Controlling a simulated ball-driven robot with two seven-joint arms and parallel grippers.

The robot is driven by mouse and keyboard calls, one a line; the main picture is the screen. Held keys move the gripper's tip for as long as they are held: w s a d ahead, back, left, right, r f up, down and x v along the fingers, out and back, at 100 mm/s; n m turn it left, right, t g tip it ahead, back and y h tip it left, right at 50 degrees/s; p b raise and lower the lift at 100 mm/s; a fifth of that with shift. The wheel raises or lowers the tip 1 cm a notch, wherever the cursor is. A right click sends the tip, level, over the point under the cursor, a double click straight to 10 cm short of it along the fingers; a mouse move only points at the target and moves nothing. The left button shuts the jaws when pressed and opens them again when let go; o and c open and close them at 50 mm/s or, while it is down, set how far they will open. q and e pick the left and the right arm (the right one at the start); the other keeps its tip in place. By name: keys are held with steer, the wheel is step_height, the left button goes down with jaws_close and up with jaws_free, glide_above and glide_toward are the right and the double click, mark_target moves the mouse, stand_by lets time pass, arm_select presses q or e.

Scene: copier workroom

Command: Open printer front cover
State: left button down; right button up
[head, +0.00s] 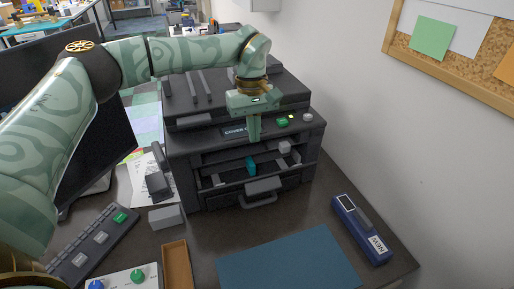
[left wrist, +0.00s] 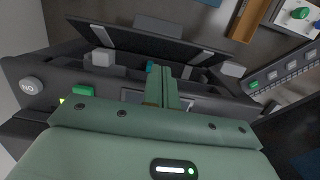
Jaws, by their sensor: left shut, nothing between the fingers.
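The dark grey printer (head: 180,146) stands on the desk against the wall, with a label reading "COVER" on its upper front edge. Below that edge its front shows an opening, with a teal part (head: 251,166) and small light grey blocks. A dark panel with light strips, seemingly the front cover (left wrist: 150,45), slants outward from the front in the left wrist view. My left gripper (head: 254,137) points down at the printer's upper front edge, shut and empty. Its fingers (left wrist: 168,78) hide part of the opening; contact cannot be told. My right gripper is not in view.
A grey tray handle (head: 263,190) sticks out low on the printer. A green button (head: 282,122) is on its top right. A blue device (head: 361,229), a blue mat (head: 288,258), a brown tray (head: 177,266) and a stapler-like item (head: 158,180) lie around it.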

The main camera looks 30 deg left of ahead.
arm_select(q)
steer(key=b, duration=0.2)
glide_above(260, 185)
steer(key=w+a, duration=0.2)
steer(key=a, duration=0.1)
steer(key=f, duration=0.9)
steer(key=shift+w+d+f, duration=0.15)
steer(key=shift+w+d, duration=0.05)
steer(key=shift+d, duration=0.05)
